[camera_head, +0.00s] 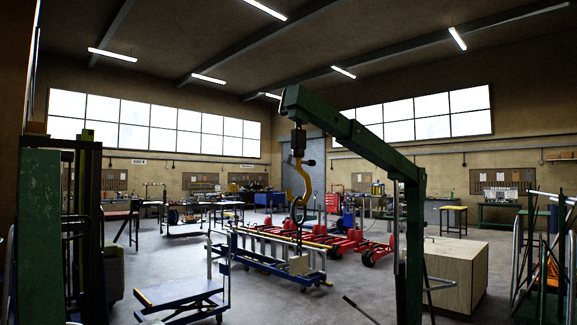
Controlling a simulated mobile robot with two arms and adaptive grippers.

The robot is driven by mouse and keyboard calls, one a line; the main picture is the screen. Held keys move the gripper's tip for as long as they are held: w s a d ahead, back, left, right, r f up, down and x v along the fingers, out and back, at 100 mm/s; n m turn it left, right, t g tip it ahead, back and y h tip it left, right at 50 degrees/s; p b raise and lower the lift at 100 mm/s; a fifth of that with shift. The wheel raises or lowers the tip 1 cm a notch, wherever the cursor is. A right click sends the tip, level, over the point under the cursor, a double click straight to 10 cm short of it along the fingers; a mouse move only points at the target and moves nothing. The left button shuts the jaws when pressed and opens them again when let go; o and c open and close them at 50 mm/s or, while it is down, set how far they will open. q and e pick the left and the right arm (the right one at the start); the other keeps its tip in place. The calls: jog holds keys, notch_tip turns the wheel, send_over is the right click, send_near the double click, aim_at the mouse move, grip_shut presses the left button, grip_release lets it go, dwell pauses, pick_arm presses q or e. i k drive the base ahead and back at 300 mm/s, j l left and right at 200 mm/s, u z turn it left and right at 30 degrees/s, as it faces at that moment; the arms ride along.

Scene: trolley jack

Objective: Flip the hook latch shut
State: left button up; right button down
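A yellow hook (307,182) hangs below a dark swivel block (298,140) from the end of a green crane boom (345,130). A small dark piece (309,162) juts out to the right at the top of the hook; it may be the latch, but it is too small to be sure. A dark ring or shackle (296,207) shows at the hook's bowl; I cannot tell whether it is seated in it. Neither of my grippers is in view.
The crane's green post (414,250) stands right of the hook. A blue lift table (180,298) is at front left, a wooden crate (456,272) at right. Red pallet trucks (345,243) and a blue-framed rack (265,258) stand behind. Some grey floor between is clear.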

aim_at(288, 161)
jog(key=i+j, duration=0.2)
jog(key=j, duration=0.15)
jog(key=i+j, duration=0.2)
jog(key=j, duration=0.15)
jog(key=i+j+z, duration=0.1)
jog(key=j, duration=0.25)
jog(key=i+z, duration=0.1)
jog(key=z, duration=1.5)
